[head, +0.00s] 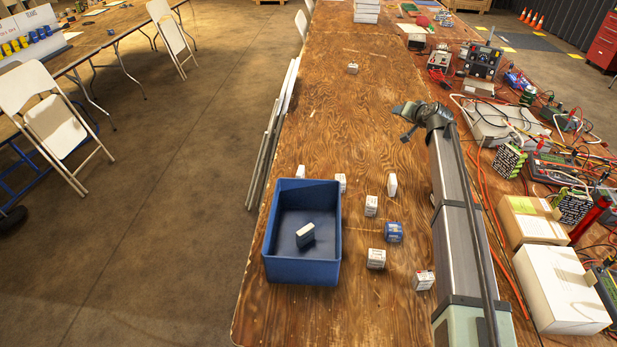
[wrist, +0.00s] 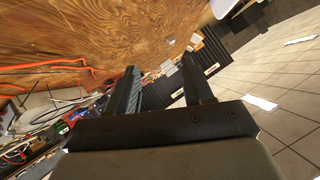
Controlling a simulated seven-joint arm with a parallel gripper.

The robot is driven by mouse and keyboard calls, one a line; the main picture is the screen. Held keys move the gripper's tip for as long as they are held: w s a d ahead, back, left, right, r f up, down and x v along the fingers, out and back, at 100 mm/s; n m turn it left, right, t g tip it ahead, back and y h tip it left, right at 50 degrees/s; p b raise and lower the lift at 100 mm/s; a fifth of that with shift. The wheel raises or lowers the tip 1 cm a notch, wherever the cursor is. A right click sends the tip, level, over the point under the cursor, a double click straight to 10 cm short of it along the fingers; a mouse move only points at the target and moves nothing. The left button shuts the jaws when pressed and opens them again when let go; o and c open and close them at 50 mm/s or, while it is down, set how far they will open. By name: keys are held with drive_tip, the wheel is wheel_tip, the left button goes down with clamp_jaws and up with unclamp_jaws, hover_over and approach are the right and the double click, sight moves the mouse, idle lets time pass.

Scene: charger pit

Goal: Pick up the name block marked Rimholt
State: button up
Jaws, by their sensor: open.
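Several small name blocks stand on the wooden table around a blue bin: white ones (head: 371,205), (head: 376,258), (head: 392,184), (head: 340,182) and (head: 300,171), a blue one (head: 393,232), and a white one with red marks (head: 423,280). Another white block (head: 353,68) stands alone farther up the table. One block (head: 305,235) is inside the blue bin (head: 270,240). The lettering is too small to read, so I cannot tell which is Rimholt. My gripper (head: 405,112) is above the table, right of the far block, apart from all blocks. In the wrist view its two fingers (wrist: 160,85) are apart with nothing between them.
The right side of the table is crowded with cables, meters, battery packs and cardboard boxes (head: 532,219). A white box (head: 562,290) is at the lower right. Folded chairs (head: 275,130) lean on the left table edge. The table's middle is mostly clear.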

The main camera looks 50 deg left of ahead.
drive_tip(key=s+a+f+n+g+h, duration=0.1)
drive_tip(key=s+a+f+g+h, duration=0.15)
drive_tip(key=s+a, duration=0.6)
drive_tip(key=n+g+h, duration=0.1)
drive_tip(key=g+h, duration=0.3)
drive_tip(key=h, duration=0.4)
hover_over(300, 170)
wheel_tip(300, 170, down, 4)
drive_tip(key=r, duration=0.1)
drive_tip(key=f, duration=0.8)
drive_tip(key=shift+s+d+f, duration=0.15)
drive_tip(key=shift+d, duration=0.1)
drive_tip(key=shift+w+a+f, duration=0.1)
drive_tip(key=shift+f, duration=1.4)
drive_tip(key=shift+w+a+f, duration=0.1)
drive_tip(key=shift+f, duration=1.35)
drive_tip(key=shift+c, duration=0.2)
clamp_jaws()
